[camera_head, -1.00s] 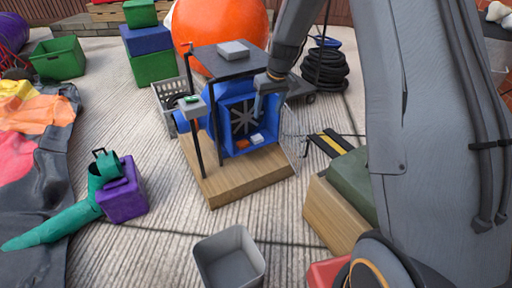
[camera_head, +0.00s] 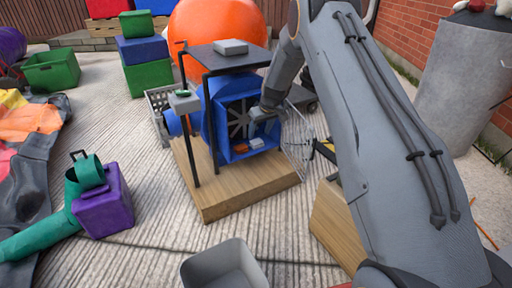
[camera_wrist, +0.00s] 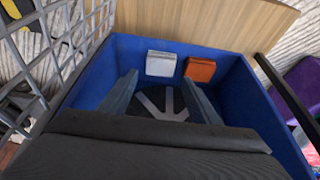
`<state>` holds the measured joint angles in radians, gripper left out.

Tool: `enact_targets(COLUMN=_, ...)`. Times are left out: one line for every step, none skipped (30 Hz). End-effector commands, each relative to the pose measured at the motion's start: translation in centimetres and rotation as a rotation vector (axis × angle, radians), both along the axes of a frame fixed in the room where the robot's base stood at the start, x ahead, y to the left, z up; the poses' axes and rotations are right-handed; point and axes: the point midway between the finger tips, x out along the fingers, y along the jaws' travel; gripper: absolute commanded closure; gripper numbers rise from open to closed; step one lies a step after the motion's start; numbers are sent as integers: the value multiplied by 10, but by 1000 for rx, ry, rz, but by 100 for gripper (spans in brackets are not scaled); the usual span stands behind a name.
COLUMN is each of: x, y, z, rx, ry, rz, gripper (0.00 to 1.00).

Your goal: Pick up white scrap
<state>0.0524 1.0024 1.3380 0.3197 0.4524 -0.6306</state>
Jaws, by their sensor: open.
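The white scrap (camera_wrist: 160,64) is a small pale block on the floor of the blue blower housing (camera_wrist: 95,70), at its front lip in the wrist view. It also shows in the head view (camera_head: 256,143). An orange-brown scrap (camera_wrist: 200,69) lies just to its right in the wrist view, and to its left in the head view (camera_head: 240,148). My gripper (camera_wrist: 160,88) is open and empty, its two fingers reaching into the housing short of the white scrap. In the head view my gripper (camera_head: 262,113) is at the housing's open front.
The blower stands on a wooden base (camera_head: 215,203) under a dark shelf (camera_head: 228,58) on thin posts. A wire grille (camera_wrist: 62,50) stands close at left in the wrist view. A fan (camera_wrist: 160,103) sits inside the housing. A grey bin (camera_head: 225,268) stands in front.

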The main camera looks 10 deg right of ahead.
Motion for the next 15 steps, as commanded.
enact_targets(x=2, y=1, z=-7, rx=0, ry=1, rz=0, gripper=44)
enact_targets(x=3, y=1, z=-8, rx=0, ry=0, rz=0, gripper=44)
enact_targets(x=4, y=1, z=-9, rx=0, ry=0, rz=0, gripper=44)
enact_targets(x=4, y=1, z=-10, rx=0, ry=-1, rz=0, gripper=44)
enact_targets(x=4, y=1, z=-11, rx=0, ry=-1, rz=0, gripper=44)
enact_targets(x=5, y=2, z=-14, rx=0, ry=0, rz=0, gripper=44)
enact_targets(x=5, y=2, z=-16, rx=0, ry=0, rz=0, gripper=44)
enact_targets(x=6, y=2, z=-19, rx=0, ry=0, rz=0, gripper=44)
enact_targets(x=7, y=3, z=-24, rx=0, ry=0, rz=0, gripper=44)
enact_targets(x=8, y=3, z=-27, rx=0, ry=0, rz=0, gripper=44)
enact_targets(x=9, y=3, z=-31, rx=0, ry=0, rz=0, gripper=44)
enact_targets(x=10, y=3, z=-36, rx=0, ry=0, rz=0, gripper=44)
enact_targets(x=11, y=4, z=-40, rx=0, ry=0, rz=0, gripper=44)
enact_targets(x=12, y=4, z=-44, rx=0, ry=0, rz=0, gripper=44)
enact_targets(x=14, y=5, z=-50, rx=0, ry=1, rz=0, gripper=44)
